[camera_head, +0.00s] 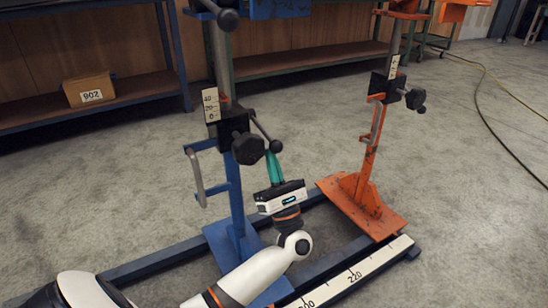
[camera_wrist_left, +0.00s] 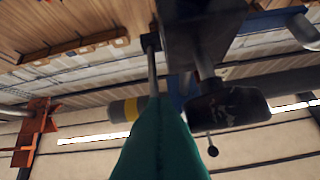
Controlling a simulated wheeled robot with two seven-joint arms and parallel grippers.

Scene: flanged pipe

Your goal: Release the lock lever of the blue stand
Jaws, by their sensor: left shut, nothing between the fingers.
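The blue stand (camera_head: 236,190) stands upright at the centre of the head view. Its black clamp block (camera_head: 233,128) carries a dark faceted knob (camera_head: 248,149) and a thin lock lever (camera_head: 262,130) that slants down right to a black ball end. My left gripper (camera_head: 273,157), with teal fingers, is shut and empty, pointing up with its tips right beside the ball end. In the left wrist view the teal fingers (camera_wrist_left: 160,135) cover the lower end of the lever rod (camera_wrist_left: 152,70); I cannot tell whether they touch. The faceted knob (camera_wrist_left: 228,108) is to their right there.
An orange stand (camera_head: 368,160) with its own clamp is on the right. A scale rail (camera_head: 345,280) and blue base beams lie on the floor. A box marked 902 (camera_head: 89,90) sits on a shelf at the back left. The floor between the stands is clear.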

